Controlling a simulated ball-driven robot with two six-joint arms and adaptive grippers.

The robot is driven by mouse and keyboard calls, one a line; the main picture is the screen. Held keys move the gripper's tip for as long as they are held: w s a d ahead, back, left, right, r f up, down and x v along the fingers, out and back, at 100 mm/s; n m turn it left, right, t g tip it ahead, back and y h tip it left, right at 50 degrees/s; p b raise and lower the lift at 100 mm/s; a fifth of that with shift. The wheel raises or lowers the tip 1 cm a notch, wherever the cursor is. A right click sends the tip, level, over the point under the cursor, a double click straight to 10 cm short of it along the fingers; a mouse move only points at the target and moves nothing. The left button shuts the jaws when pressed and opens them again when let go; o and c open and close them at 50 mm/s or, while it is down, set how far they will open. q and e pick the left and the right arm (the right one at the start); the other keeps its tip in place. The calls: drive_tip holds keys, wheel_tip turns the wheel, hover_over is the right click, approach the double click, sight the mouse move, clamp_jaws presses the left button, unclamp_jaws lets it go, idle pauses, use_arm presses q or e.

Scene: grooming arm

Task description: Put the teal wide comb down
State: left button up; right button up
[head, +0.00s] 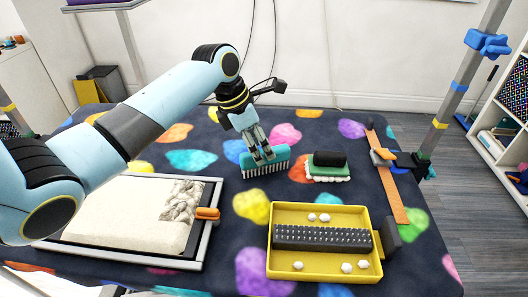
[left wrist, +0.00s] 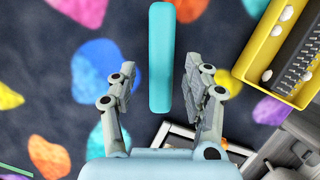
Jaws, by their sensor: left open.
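The teal wide comb (head: 265,161) is on the patterned table cover, its tines toward the front in the head view. In the left wrist view the comb (left wrist: 161,60) is a long teal bar lying between the open fingers. My left gripper (head: 263,155) is over the comb in the head view; its fingers (left wrist: 160,85) are apart, with a gap visible on each side of the comb. The fingertips hide a little of the comb in the head view. My right gripper is not in view.
A yellow tray (head: 325,274) with a dark bristled bar and several white lumps stands at the front. A framed fleece panel (head: 120,215) lies left. A black-and-green brush (head: 328,166) sits right of the comb. An orange strap (head: 391,193) and clamp posts stand at the right.

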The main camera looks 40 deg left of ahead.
use_arm(q)
drive_tip(key=p+v, duration=0.1)
drive_tip(key=v, duration=0.7)
drive_tip(key=shift+r, duration=0.1)
